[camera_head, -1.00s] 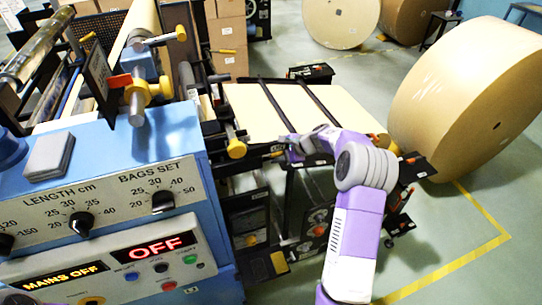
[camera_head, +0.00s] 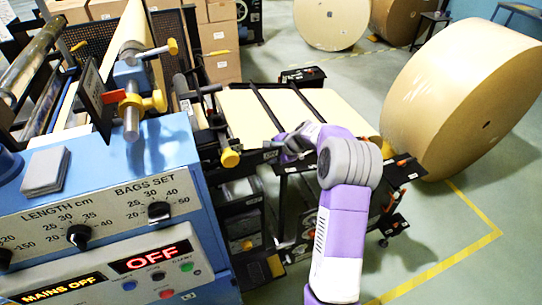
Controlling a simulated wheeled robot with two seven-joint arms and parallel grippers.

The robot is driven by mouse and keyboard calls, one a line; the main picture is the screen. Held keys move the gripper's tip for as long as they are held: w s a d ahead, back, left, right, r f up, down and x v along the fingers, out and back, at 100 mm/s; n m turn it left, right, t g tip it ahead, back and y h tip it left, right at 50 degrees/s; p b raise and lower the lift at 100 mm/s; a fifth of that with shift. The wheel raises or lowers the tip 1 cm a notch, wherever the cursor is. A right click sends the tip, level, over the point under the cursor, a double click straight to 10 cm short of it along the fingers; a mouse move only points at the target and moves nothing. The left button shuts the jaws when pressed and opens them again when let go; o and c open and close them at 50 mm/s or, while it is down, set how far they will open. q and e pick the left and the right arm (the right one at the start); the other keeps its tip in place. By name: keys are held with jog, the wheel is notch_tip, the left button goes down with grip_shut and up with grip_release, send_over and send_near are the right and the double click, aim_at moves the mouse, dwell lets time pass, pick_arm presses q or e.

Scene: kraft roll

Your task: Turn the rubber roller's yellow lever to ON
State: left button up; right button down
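My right gripper (camera_head: 282,154) reaches in from the lower right on a purple and grey arm. It is beside the front edge of the paper-covered table, right of the blue machine. Its fingers are small and partly hidden, so I cannot tell whether they are open or shut. Left of it, a lever with a yellow knob (camera_head: 229,158) hangs at the machine's side, apart from the gripper. Another yellow handle (camera_head: 154,101) sits on top of the blue housing. I cannot read which lever is labelled rubber roller. My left gripper is out of view.
A grey block (camera_head: 46,171) lies on the blue housing. Black rails cross the paper-covered table (camera_head: 325,112). A big kraft roll (camera_head: 440,110) stands at right. Floor at the lower right is free.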

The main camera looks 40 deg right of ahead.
jog(key=c, duration=1.1)
grip_release()
jog(key=shift+w+r, duration=0.1)
jog(key=shift+r, duration=0.15)
jog(key=shift+o, duration=0.9)
jog(key=shift+f, duration=0.1)
jog(key=v, duration=0.7)
jog(key=shift+s+r, duration=0.25)
